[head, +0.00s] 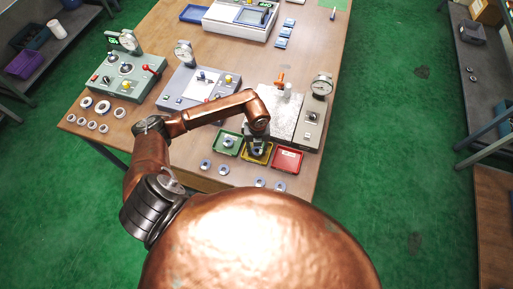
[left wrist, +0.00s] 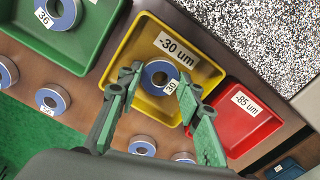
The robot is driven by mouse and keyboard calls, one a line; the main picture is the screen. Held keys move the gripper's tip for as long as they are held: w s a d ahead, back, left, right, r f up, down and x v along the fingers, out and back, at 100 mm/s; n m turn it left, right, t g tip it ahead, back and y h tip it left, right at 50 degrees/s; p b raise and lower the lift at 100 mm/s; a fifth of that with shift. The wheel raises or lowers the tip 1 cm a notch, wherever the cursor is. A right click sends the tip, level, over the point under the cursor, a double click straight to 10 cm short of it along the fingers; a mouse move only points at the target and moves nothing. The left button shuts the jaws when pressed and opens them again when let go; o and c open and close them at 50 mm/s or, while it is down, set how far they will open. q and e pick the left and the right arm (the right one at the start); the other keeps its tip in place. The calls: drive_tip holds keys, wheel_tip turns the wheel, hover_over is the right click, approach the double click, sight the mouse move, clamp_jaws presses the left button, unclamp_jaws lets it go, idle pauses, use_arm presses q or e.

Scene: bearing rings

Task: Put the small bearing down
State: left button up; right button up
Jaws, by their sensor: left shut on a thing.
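The small bearing (left wrist: 157,77) is a steel ring with a blue face, a dark bore and a small number label. My left gripper (left wrist: 158,84) is shut on it, with one green-grey finger on each side. The bearing is over or in the yellow tray (left wrist: 147,23) marked "-30 um", inside its walls in the left wrist view. I cannot tell whether it touches the tray floor. In the head view my left gripper (head: 257,149) points down at the yellow tray (head: 268,160) and hides most of the bearing. My right gripper is out of view.
A green tray (left wrist: 96,52) holding a bearing (left wrist: 62,12) is on one side, a red tray (left wrist: 225,124) marked "-85 um" on the other. Several loose bearings lie in front. A gauge station (head: 312,118) stands behind the trays, other devices further left.

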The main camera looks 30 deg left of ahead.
sight(257, 150)
use_arm(q)
drive_tip(key=o, duration=1.2)
drive_tip(key=shift+f, duration=0.1)
wheel_tip(257, 150, up, 12)
drive_tip(key=shift+r, duration=0.2)
